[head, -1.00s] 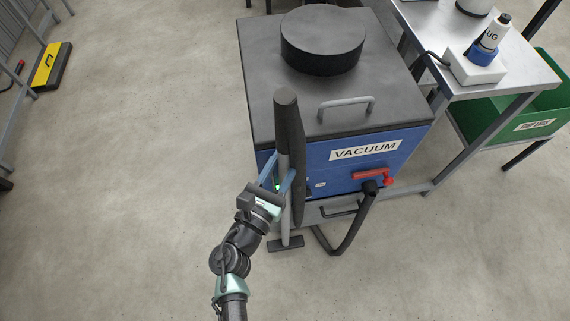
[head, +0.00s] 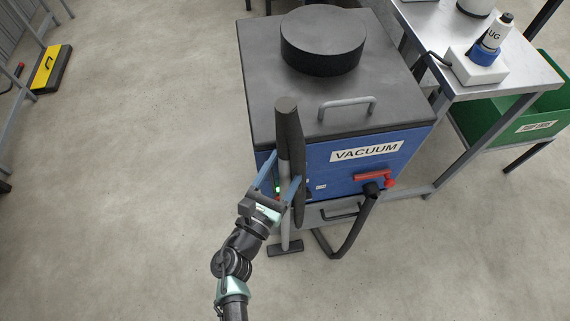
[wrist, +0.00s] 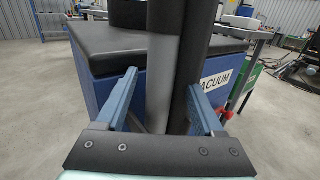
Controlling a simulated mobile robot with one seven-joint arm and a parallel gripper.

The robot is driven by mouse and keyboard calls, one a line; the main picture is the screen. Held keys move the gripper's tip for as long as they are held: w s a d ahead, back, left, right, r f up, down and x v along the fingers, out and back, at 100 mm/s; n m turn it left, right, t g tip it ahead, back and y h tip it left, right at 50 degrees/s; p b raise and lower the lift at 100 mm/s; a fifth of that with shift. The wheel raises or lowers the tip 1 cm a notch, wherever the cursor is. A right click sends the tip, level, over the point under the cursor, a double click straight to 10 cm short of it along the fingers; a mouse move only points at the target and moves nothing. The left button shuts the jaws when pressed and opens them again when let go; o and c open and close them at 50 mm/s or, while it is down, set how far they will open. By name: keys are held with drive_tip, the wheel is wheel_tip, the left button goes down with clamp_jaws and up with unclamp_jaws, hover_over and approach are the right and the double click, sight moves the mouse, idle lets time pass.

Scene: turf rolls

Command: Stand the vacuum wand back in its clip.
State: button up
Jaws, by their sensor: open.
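The vacuum wand stands upright at the front left corner of the blue vacuum (head: 365,165). It has a grey tube (head: 284,160), a dark handle top (head: 287,106) and a flat dark foot (head: 285,249) near the floor. A dark hose part (head: 298,205) runs down close beside the tube. My gripper (head: 284,169) is open, its blue fingers on either side of the wand. In the wrist view the grey tube (wrist: 164,80) rises between the spread fingers, with the dark part (wrist: 193,60) to its right. The clip cannot be made out; it may be hidden behind the wand.
A black hose (head: 352,230) loops down from the vacuum's red-handled port (head: 374,178). A metal table (head: 525,75) and green bin (head: 535,118) stand to the right.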

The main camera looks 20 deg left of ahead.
drive_tip(key=shift+r, duration=0.2)
drive_tip(key=s, duration=1.2)
drive_tip(key=shift+a+f, duration=0.15)
drive_tip(key=shift+f, duration=0.05)
